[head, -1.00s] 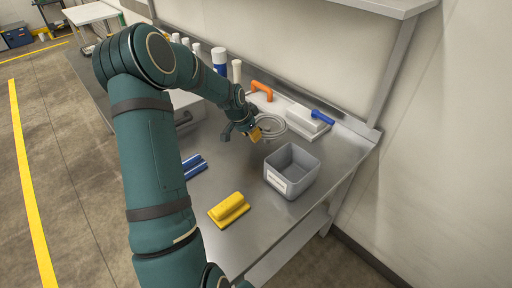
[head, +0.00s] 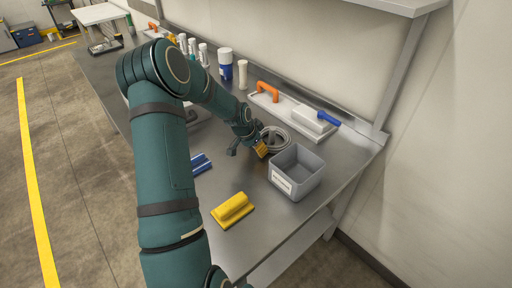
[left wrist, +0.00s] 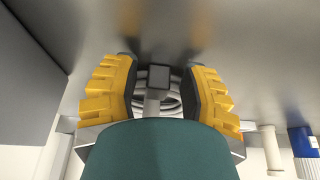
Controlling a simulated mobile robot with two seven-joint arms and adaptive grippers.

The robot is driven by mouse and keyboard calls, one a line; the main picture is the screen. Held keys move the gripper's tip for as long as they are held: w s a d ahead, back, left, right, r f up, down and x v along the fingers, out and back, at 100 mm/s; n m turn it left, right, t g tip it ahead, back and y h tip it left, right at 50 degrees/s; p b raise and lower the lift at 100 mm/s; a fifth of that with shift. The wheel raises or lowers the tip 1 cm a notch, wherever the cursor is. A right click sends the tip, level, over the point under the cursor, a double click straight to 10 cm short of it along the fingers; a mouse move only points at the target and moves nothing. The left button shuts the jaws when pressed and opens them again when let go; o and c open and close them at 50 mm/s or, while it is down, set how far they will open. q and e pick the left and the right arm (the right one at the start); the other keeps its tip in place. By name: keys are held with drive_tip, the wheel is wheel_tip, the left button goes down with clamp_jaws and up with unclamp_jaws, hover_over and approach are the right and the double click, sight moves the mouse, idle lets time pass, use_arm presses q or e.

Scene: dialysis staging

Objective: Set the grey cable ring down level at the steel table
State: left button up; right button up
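The grey cable ring (head: 279,137) is a round bundle of several coils. It shows just behind and right of my left gripper (head: 248,150) in the head view, over the steel table (head: 262,195). In the left wrist view the coils (left wrist: 175,103) fill the gap between the yellow-backed fingers of my left gripper (left wrist: 162,85), which is shut on the ring with its fingers wide apart. The finger pads hide the coils' sides. I cannot tell whether the ring's underside touches the table. My right gripper is in no view.
A grey bin (head: 297,172) stands close right of the gripper. Behind the ring is a white tray (head: 292,112) with an orange handle. A yellow block (head: 232,209) and blue pieces (head: 200,164) lie in front. Bottles (head: 225,65) line the wall side.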

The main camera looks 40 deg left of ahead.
use_arm(q)
drive_tip(key=p+v, duration=0.3)
drive_tip(key=v, duration=0.9)
drive_tip(key=shift+r, duration=0.1)
idle(0.4)
